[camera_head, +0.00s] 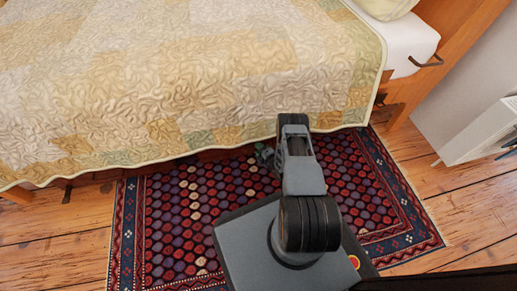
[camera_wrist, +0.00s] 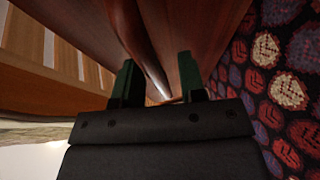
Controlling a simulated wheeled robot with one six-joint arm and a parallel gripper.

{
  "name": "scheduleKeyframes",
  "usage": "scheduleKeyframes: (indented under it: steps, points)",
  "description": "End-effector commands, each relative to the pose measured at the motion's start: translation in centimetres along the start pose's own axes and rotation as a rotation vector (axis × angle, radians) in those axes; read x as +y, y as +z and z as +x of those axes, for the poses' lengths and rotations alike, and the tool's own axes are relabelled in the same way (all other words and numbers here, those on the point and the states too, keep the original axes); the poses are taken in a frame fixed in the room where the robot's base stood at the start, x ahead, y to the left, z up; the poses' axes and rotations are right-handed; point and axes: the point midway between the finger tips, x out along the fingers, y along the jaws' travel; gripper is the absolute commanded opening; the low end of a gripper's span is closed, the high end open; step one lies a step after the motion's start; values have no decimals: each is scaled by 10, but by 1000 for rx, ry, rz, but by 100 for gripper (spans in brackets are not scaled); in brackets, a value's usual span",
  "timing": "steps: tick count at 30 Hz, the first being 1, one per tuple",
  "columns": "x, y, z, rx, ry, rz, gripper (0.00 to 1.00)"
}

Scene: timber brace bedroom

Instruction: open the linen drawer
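A reddish-brown wooden drawer front (camera_wrist: 205,30) fills the upper middle of the wrist view, with a long bar or edge running along it and a bright glint. In the head view only a thin reddish strip (camera_head: 95,176) shows below the quilt hem. My gripper (camera_wrist: 158,78) has its two dark green fingers spread apart, close to the wood, with the bar or edge lying between them. I cannot tell whether they touch it. In the head view my gripper (camera_head: 266,155) is at the bed's near side, partly hidden by my arm.
The bed with a patchwork quilt (camera_head: 190,70) fills the back. A patterned rug (camera_head: 180,215) lies on the plank floor in front. Pale slats (camera_wrist: 55,45) show at left in the wrist view. A white unit (camera_head: 482,135) stands at the right wall.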

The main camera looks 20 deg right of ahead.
Motion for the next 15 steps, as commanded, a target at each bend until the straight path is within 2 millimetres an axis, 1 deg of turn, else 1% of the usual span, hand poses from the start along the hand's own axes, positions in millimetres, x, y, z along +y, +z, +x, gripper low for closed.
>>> scheduleKeyframes:
  steps: [4, 15]
  points:
    - [0, -1, 0, 1, 0, 0, 38]
    - [0, -1, 0, 1, 0, 0, 2]
